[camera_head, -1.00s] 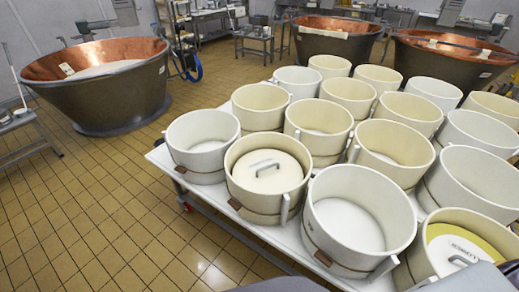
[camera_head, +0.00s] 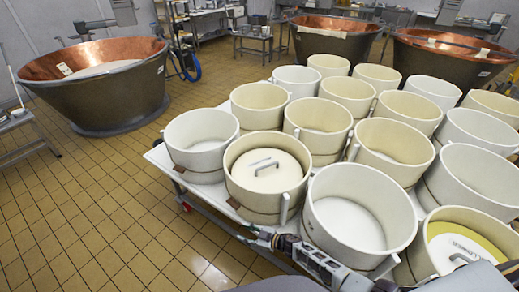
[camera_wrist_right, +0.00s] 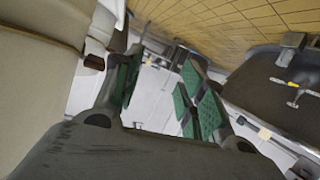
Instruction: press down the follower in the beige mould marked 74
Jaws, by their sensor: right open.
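A beige mould (camera_head: 240,199) stands at the front left of the group. A pale round follower (camera_head: 289,181) with a grey bar handle (camera_head: 263,167) sits inside it, below the rim. Another beige mould (camera_head: 411,257) at the lower right holds a white disc with dark lettering and a handle (camera_head: 459,257), on a yellow surface. I cannot read the number 74 on either mould. My right gripper (camera_head: 256,236) is low at the table's front edge, in front of the first mould and below its rim. In the wrist view it (camera_wrist_right: 160,75) is open and empty, its green pads apart.
Several empty white and beige moulds crowd the white table (camera_head: 160,156). A white mould (camera_head: 360,213) stands close to my right arm. A copper vat (camera_head: 105,85) stands at left on the tiled floor. Open floor (camera_head: 90,215) lies at the lower left.

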